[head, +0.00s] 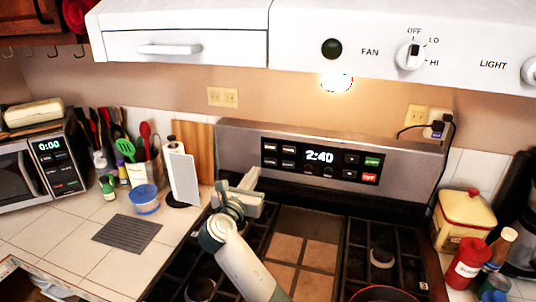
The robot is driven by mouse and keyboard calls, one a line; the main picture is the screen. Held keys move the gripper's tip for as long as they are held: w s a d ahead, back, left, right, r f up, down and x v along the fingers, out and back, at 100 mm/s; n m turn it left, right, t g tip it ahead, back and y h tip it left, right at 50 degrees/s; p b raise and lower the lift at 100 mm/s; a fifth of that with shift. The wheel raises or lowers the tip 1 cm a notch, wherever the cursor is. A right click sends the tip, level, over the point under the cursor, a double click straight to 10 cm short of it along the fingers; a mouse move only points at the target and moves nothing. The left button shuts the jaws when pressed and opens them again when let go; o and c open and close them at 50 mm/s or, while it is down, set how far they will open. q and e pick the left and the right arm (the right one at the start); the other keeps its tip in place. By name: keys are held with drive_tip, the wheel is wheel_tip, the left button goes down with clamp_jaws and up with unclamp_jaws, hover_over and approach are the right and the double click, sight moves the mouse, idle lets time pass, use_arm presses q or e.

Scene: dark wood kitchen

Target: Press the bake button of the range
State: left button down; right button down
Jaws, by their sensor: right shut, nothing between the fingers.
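The range (228,148) stands against the back wall, with a black control panel (336,161) on its upright back. The panel shows a lit 2:40 clock, several small dark buttons (278,154) on the left, and a green (372,161) and a red button (369,177) on the right. The button labels are too small to read, so I cannot tell which one is bake. My right gripper (248,179) is shut and empty, in front of the range's back and below the left end of the panel. It looks apart from the buttons. My left gripper is not in view.
A white range hood (300,45) overhangs the panel. A paper towel holder (180,172) and a wooden board (201,150) stand left of my gripper. Cooktop grates (255,235) lie below, with a red-rimmed pan (383,294) at front. A yellow canister (464,215) stands at right.

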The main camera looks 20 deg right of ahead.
drive_tip(key=p, duration=0.4)
approach(271, 147)
drive_tip(key=x, duration=0.4)
drive_tip(key=shift+w+r, duration=0.1)
drive_tip(key=shift+w, duration=0.05)
drive_tip(key=shift+p+x, duration=0.4)
drive_tip(key=shift+x, duration=0.7)
